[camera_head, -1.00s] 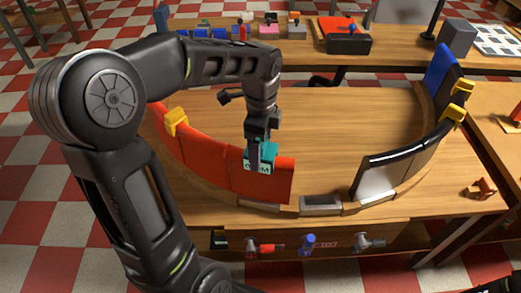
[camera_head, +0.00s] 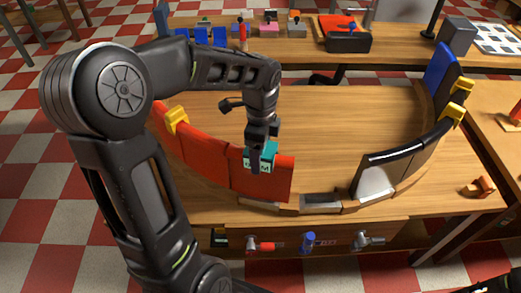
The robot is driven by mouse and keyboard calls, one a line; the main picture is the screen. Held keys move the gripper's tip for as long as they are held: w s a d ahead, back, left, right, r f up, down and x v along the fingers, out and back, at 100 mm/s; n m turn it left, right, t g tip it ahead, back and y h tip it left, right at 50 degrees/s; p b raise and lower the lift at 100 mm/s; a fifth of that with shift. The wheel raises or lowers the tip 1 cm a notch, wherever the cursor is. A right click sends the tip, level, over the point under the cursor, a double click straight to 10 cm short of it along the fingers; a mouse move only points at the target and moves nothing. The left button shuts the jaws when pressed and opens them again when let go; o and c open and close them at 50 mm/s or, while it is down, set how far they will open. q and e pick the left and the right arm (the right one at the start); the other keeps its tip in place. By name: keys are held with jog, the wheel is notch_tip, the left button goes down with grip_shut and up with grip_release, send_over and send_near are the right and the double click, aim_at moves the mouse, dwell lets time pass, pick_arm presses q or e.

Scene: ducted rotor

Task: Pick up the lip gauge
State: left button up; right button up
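The lip gauge appears to be the small teal block (camera_head: 267,150) with a white lettered label, on the top edge of the red curved panel (camera_head: 275,182). My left gripper (camera_head: 256,168) points down right at the teal block, and its dark fingers cover part of the label. The fingers overlap in this view, so I cannot tell whether they are closed on it. My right gripper is not in view; only a dark bit of my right arm shows at the bottom right corner.
A black and white panel (camera_head: 388,174) and a blue panel (camera_head: 440,70) stand on the ring's right side. Yellow clips (camera_head: 176,120) sit on the panels. Tools (camera_head: 308,243) hang along the table's front. The wooden middle (camera_head: 345,125) is clear.

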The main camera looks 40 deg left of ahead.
pick_arm(q)
jog(key=c, duration=1.2)
notch_tip(320, 180, up, 10)
jog(key=shift+r+b, duration=0.1)
jog(key=shift+b, duration=0.4)
notch_tip(320, 180, up, 5)
jog(key=p, duration=0.4)
dwell(0.5)
jog(key=shift+f, duration=0.2)
